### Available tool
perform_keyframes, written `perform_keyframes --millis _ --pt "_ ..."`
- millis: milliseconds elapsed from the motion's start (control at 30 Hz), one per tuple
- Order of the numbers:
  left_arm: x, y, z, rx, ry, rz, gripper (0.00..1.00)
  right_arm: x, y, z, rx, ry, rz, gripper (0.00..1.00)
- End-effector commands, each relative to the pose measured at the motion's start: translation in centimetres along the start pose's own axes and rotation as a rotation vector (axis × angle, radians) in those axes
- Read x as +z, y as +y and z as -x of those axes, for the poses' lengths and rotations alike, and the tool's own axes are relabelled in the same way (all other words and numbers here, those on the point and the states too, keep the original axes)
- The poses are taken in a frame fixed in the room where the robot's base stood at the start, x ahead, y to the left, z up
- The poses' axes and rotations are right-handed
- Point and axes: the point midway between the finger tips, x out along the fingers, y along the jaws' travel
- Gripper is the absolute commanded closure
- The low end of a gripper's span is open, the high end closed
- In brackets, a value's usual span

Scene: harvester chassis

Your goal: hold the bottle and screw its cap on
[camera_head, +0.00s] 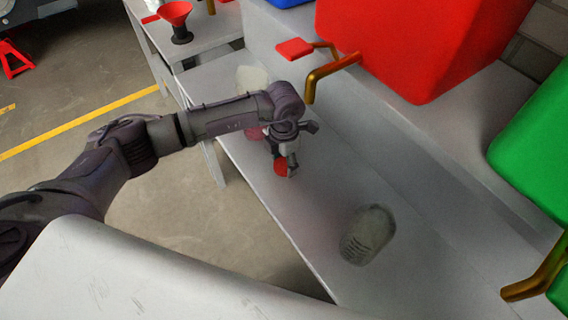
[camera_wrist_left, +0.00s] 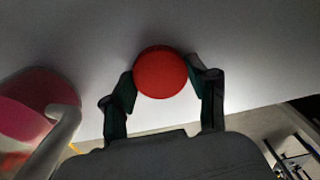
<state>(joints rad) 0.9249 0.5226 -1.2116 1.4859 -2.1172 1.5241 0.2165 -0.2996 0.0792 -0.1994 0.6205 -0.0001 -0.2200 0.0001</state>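My left gripper (camera_head: 287,165) is over the grey bench. Its two fingers close on opposite sides of a round red cap (camera_head: 280,167), which also shows between the fingertips in the left wrist view (camera_wrist_left: 160,72). A pink container (camera_wrist_left: 32,108) with a grey handle stands left of the gripper in that view. In the head view only a bit of pink (camera_head: 254,133) shows behind my left arm. A grey-green container (camera_head: 367,234) is on the bench at the lower right. I cannot tell which container is the bottle. My right gripper is not in view.
A pale container (camera_head: 252,77) stands on the bench behind my left arm. A red tank (camera_head: 420,45) with a brass pipe and red-handled valve (camera_head: 295,48) overhangs the back. A green tank (camera_head: 535,150) is at right. A red funnel (camera_head: 175,12) stands on the far table.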

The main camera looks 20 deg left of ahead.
Motion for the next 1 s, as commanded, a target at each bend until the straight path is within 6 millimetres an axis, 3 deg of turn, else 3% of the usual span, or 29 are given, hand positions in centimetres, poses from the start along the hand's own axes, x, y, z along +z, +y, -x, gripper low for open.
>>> perform_keyframes --millis 500,867,1000 --pt "-0.4 0.1 0.6 0.003 -0.001 0.001 0.55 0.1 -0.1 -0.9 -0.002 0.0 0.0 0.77" --pt "-0.3 0.1 6.8 0.005 -0.003 -0.001 0.55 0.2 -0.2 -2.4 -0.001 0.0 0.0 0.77" --pt "-3.2 0.2 6.7 0.003 0.003 0.0 0.55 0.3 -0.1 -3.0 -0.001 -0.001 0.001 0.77"
